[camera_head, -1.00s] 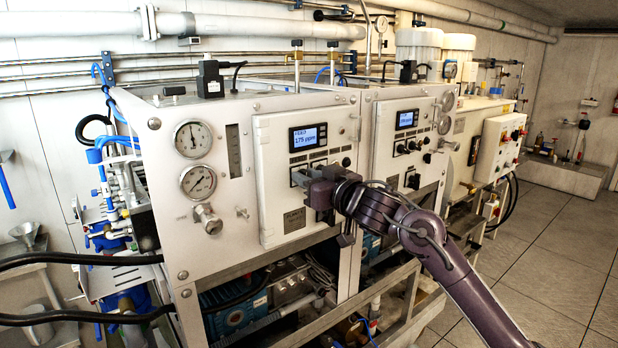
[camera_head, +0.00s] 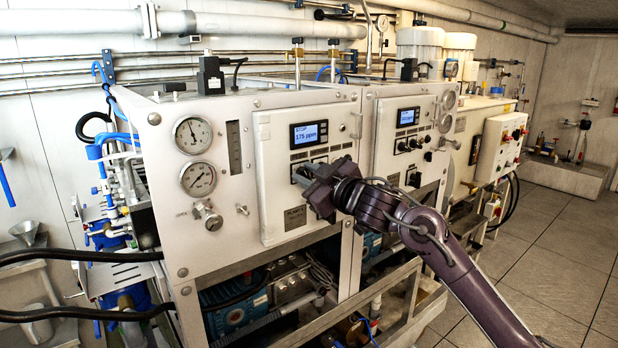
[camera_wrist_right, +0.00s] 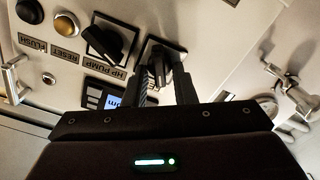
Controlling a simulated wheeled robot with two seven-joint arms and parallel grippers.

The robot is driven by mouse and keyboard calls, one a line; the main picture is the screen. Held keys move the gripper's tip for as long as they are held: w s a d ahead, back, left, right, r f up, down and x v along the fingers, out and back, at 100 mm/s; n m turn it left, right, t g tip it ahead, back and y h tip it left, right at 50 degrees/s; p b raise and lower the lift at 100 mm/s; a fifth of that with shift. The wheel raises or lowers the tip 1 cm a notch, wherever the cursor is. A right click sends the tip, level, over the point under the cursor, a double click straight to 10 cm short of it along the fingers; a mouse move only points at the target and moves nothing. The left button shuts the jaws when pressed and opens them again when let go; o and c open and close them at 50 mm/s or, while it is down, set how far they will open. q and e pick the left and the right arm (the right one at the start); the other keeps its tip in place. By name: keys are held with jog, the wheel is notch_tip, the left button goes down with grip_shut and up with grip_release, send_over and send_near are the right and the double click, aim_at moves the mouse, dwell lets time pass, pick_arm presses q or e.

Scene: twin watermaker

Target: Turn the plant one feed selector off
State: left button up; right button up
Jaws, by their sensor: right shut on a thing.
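The plant one panel (camera_head: 275,190) is the white panel on the nearer cabinet, with a small display (camera_head: 309,134) that reads STOP and 175 ppm. My right gripper (camera_head: 302,174) is at the panel's lower middle, below the display, and covers the knob there. In the right wrist view my right gripper (camera_wrist_right: 166,72) is shut on a black selector knob (camera_wrist_right: 158,62), beside the knob labelled HP PUMP (camera_wrist_right: 104,42). The label of the held knob is hidden. My left gripper is not in view.
Two round gauges (camera_head: 193,136) and a small valve (camera_head: 208,214) are left of the panel. A second panel (camera_head: 400,150) with its own display is to the right. Pumps and pipes fill the frame below. The tiled floor (camera_head: 560,260) at the right is clear.

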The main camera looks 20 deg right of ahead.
jog(key=n+b, duration=0.1)
jog(key=n, duration=0.5)
jog(key=shift+a+f+b, duration=0.1)
jog(key=shift+f+b, duration=0.05)
jog(key=shift+b, duration=0.25)
dwell(0.3)
jog(key=o, duration=0.7)
jog(key=b+v, duration=0.2)
jog(key=v, duration=0.5)
jog(key=shift+s, duration=0.4)
